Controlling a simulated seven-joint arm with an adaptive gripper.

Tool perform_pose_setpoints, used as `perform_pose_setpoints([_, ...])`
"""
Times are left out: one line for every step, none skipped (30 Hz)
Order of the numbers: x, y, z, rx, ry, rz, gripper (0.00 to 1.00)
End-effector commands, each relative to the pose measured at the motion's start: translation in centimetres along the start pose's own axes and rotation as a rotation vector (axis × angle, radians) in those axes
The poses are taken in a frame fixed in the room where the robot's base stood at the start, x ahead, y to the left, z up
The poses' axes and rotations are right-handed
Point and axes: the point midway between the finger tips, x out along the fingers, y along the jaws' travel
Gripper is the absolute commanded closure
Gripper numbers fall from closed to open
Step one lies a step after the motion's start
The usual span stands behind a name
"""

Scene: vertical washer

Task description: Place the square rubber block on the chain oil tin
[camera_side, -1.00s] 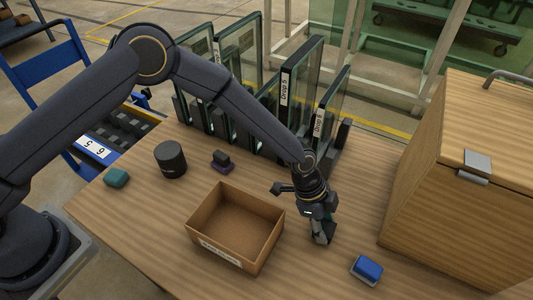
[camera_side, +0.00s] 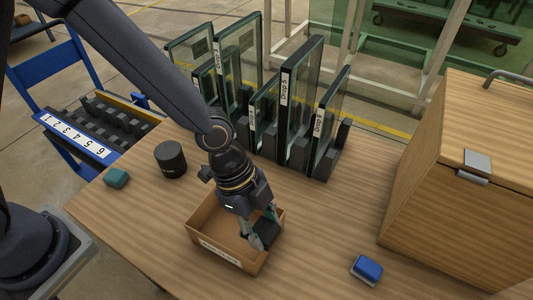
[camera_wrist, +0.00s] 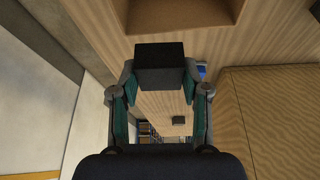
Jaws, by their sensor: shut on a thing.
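My gripper (camera_side: 262,232) is shut on a black square block (camera_side: 266,233), held at the right part of the open cardboard box in the side view. The block (camera_wrist: 160,68) also shows between the fingertips of my gripper (camera_wrist: 160,86) in the wrist view. The height of the block over the box floor is hard to tell. A black round tin (camera_side: 171,159), which looks like the chain oil tin, stands upright on the table, left of my gripper and apart from it. Its label is too small to read.
The cardboard box (camera_side: 208,242) stands under my gripper. Glass panes (camera_side: 300,100) stand in racks behind. A wooden case (camera_side: 455,190) fills the right side.

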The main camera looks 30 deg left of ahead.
Motion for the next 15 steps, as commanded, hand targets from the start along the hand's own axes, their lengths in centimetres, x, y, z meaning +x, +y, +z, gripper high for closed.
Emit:
perform_pose_setpoints([-0.4, -0.4, 0.7, -0.005, -0.002, 0.0, 0.89])
perform_pose_setpoints([-0.6, -0.6, 1.0, -0.007, -0.002, 0.0, 0.89])
perform_pose_setpoints([-0.9, -0.9, 1.5, -0.013, -0.002, -0.001, 0.89])
perform_pose_setpoints([-1.1, -1.2, 2.0, -0.019, -0.002, -0.003, 0.89])
perform_pose_setpoints([-1.4, -1.5, 2.4, -0.024, -0.002, -0.004, 0.89])
perform_pose_setpoints([-1.8, -1.9, 3.1, -0.036, -0.002, -0.007, 0.89])
perform_pose_setpoints([-2.1, -2.3, 3.8, -0.048, -0.003, -0.011, 0.89])
perform_pose_setpoints([-2.5, -2.8, 4.4, -0.061, -0.002, -0.016, 0.89])
perform_pose_setpoints([-3.1, -3.3, 5.4, -0.082, -0.001, -0.023, 0.89])
perform_pose_setpoints([-3.6, -3.8, 6.3, -0.1, 0.0, -0.029, 0.89])
perform_pose_setpoints([-4.1, -4.3, 7.3, -0.122, 0.0, -0.036, 0.89])
perform_pose_setpoints([-4.9, -5.0, 8.7, -0.153, 0.002, -0.047, 0.89])
perform_pose_setpoints([-5.5, -5.6, 9.9, -0.179, 0.004, -0.057, 0.89])
perform_pose_setpoints([-6.1, -6.1, 11.1, -0.206, 0.005, -0.068, 0.89])
perform_pose_setpoints([-7.0, -6.7, 12.8, -0.244, 0.006, -0.084, 0.89])
